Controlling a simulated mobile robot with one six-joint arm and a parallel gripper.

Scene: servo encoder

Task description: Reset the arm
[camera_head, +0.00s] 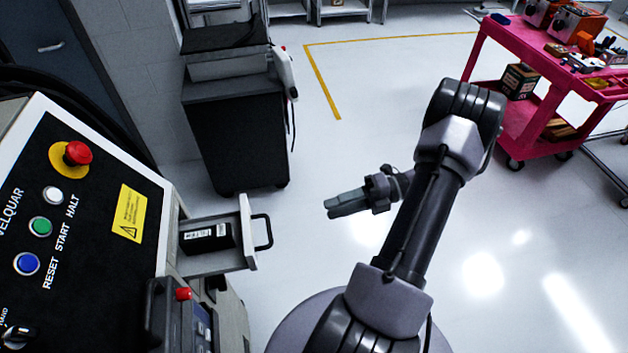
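My gripper (345,203) hangs in the air at the middle of the camera_head view, pointing left. Its two grey fingers lie together and nothing shows between them. My arm rises from the bottom of the view and bends back down to the gripper. The gripper is to the right of an open drawer (245,238) and apart from it. A black box-shaped item (208,238) with a white label lies in the drawer.
A control panel (100,215) at left carries a red stop button (77,153) and white, green and blue buttons. A dark cabinet (235,135) stands behind the drawer. A pink cart (540,75) with tools is at top right. The floor between is clear.

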